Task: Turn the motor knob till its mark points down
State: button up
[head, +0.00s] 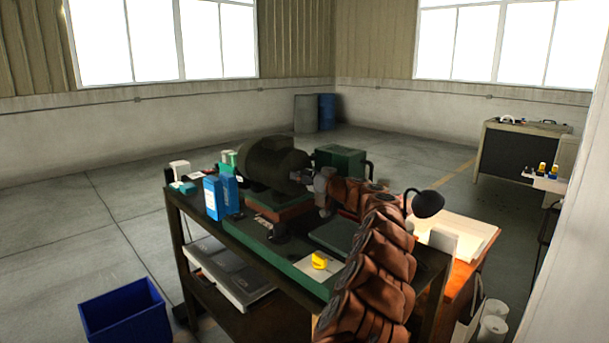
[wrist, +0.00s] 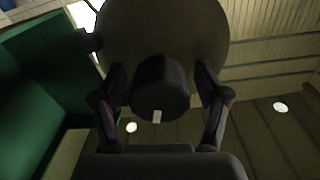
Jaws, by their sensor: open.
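The dark motor (head: 268,160) lies on its side on the bench, its end facing right toward my gripper (head: 318,182). The motor's round end face (wrist: 160,25) fills the upper middle of the wrist view. The dark round knob (wrist: 160,82) stands out from it, with a small pale mark (wrist: 157,116) at the knob's lower edge in that picture. My gripper (wrist: 160,76) is open, one finger on each side of the knob, with gaps that look clear. In the head view the knob is too small and dark to read its mark.
A green box (head: 340,158) stands behind my gripper. Blue cartons (head: 213,198) stand left of the motor, and a yellow item (head: 319,260) lies at the bench's front. Round lights (wrist: 280,107) show low in the wrist view, so that picture may be upside down.

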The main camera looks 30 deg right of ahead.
jog(key=shift+c, duration=0.3)
jog(key=c, duration=1.1)
jog(key=shift+f, duration=0.1)
